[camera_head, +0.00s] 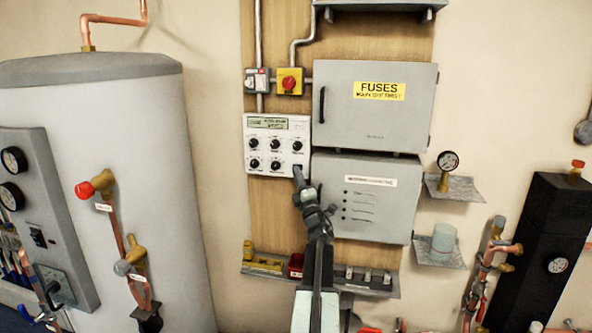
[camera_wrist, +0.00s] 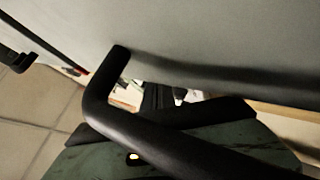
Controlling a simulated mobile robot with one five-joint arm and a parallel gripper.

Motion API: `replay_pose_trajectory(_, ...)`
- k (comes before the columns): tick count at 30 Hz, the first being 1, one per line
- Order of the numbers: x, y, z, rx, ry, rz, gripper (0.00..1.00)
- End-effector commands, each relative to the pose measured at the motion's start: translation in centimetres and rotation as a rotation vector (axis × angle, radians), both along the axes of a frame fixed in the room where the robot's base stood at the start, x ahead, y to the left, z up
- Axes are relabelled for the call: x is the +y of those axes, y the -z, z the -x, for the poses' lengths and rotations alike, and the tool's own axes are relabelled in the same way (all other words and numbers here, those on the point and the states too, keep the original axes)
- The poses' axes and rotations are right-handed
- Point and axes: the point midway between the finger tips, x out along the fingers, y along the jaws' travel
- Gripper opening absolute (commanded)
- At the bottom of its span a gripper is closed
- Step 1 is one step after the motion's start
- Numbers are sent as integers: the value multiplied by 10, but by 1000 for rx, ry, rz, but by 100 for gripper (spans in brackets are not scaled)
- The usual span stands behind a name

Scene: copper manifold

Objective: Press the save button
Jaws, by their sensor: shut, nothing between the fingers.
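A white control panel (camera_head: 262,167) with a small greenish display (camera_head: 268,123) and several black knobs is mounted on the wooden board. My gripper (camera_head: 298,172) is shut and empty, its tip at the panel's lower right corner in the head view. A small dark patch there is at the tip; I cannot tell whether it is a button or part of my gripper, nor whether the tip touches the panel. No label reading save is legible. The wrist view shows a black bent bar across dark green parts, and the panel cannot be made out there.
A grey FUSES box (camera_head: 375,115) with a black handle and a lower grey box (camera_head: 378,205) stand right of the panel. A yellow box with a red knob (camera_head: 289,83) is above. A shelf (camera_head: 375,290) with small parts lies below. A grey tank (camera_head: 150,130) is left.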

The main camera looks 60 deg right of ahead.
Motion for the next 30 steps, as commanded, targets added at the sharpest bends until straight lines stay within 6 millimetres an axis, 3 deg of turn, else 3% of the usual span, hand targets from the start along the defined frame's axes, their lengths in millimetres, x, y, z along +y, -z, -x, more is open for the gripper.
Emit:
replay_pose_trajectory(11,2,0,5,1,7,-1,0)
replay_pose_trajectory(24,46,0,15,0,-1,1,0)
replay_pose_trajectory(30,50,0,15,0,-1,1,0)
